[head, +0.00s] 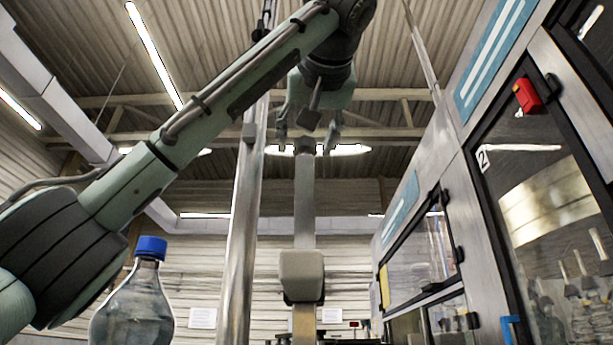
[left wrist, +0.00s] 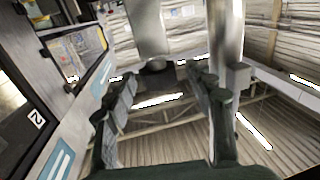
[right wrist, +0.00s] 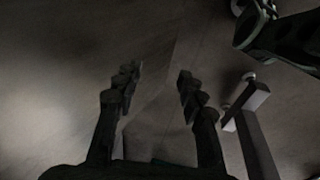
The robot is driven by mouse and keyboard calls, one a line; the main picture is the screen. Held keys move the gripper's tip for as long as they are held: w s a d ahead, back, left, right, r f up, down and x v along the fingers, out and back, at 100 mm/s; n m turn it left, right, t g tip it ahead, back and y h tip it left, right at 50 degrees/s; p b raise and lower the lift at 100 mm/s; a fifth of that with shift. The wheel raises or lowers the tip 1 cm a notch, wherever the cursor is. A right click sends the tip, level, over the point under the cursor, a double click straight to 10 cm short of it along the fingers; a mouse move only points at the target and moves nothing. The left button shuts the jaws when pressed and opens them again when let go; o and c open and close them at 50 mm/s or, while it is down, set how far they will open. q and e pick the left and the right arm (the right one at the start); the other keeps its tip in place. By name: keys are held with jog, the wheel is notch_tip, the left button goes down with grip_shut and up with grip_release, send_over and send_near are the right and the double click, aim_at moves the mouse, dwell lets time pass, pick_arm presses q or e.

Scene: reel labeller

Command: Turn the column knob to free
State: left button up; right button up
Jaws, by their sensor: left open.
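A grey upright bar (head: 304,205) ends at its top in a small dark piece (head: 305,146). This may be the column knob, but I cannot tell its setting. My left gripper (head: 308,138) is open, with its fingers spread to either side of this top end. In the left wrist view the bar's dark rounded end (left wrist: 154,66) shows between and just beyond the open fingertips (left wrist: 158,76); I see no clear contact. My right gripper (right wrist: 158,76) is open and empty, over a dim floor in the right wrist view.
A shiny metal column (head: 243,215) stands left of the bar. A grey box (head: 302,275) sits low on the bar. A machine with glazed doors and a red latch (head: 527,96) fills the right side. A blue-capped bottle (head: 133,305) stands at the lower left.

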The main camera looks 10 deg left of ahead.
pick_arm(q)
jog(key=c, duration=1.2)
jog(key=shift+o, duration=0.2)
